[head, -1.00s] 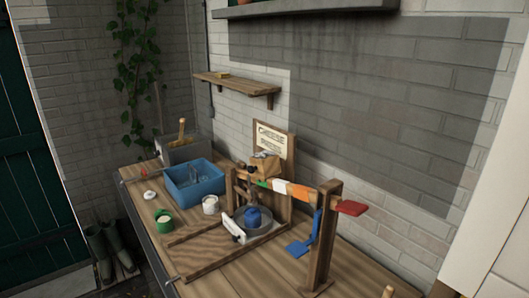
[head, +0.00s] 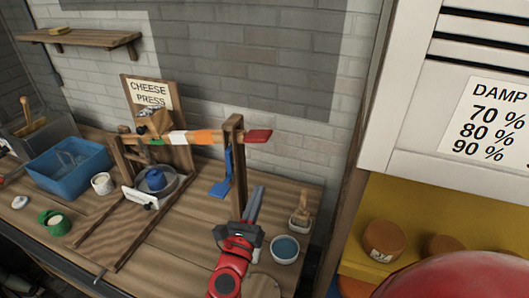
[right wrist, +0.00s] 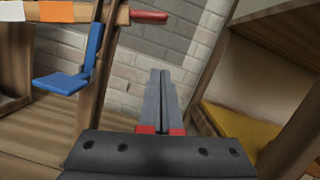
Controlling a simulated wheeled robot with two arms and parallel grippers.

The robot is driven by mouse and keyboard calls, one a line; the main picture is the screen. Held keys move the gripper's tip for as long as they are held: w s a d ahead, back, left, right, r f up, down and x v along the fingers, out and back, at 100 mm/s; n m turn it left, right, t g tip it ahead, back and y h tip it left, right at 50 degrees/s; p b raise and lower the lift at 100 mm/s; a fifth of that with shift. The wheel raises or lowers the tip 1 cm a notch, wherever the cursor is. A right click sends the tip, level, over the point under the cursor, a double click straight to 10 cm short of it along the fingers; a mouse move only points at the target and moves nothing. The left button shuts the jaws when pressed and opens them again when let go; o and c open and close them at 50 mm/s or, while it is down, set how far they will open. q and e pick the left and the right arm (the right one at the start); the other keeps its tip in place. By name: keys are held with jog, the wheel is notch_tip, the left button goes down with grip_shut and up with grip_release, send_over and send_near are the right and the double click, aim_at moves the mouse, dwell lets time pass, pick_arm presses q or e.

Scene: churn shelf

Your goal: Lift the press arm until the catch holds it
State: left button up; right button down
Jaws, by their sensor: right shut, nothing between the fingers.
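The press arm (head: 193,137) is a wooden beam with green, white and orange bands and a red grip (head: 258,135) at its right end. It lies nearly level across the slotted wooden post (head: 237,170). A blue catch (head: 222,187) hangs at the post below the arm; the arm is not seen resting on it. In the right wrist view the red grip (right wrist: 149,17) and blue catch (right wrist: 70,80) show at upper left. My right gripper (head: 257,192) is shut and empty, right of the post and below the grip, apart from both. My left gripper is not in view.
The cheese press base (head: 118,222) bears a bowl with a blue piece. A small bowl (head: 285,249) and a brush (head: 301,216) are right of my gripper. A cabinet stands at right.

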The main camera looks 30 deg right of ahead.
aim_at(264, 141)
jog(key=w+d+r+p, duration=0.6)
jog(key=w+p, duration=0.1)
dwell(0.3)
jog(key=shift+w, duration=0.1)
jog(key=shift+r, duration=0.1)
jog(key=shift+w+a+r+b, duration=0.15)
jog(key=shift+r, duration=0.55)
jog(key=shift+w+a+r+b, duration=0.1)
jog(key=shift+r+b, duration=0.05)
jog(key=shift+r, duration=0.5)
jog(key=shift+f, duration=0.1)
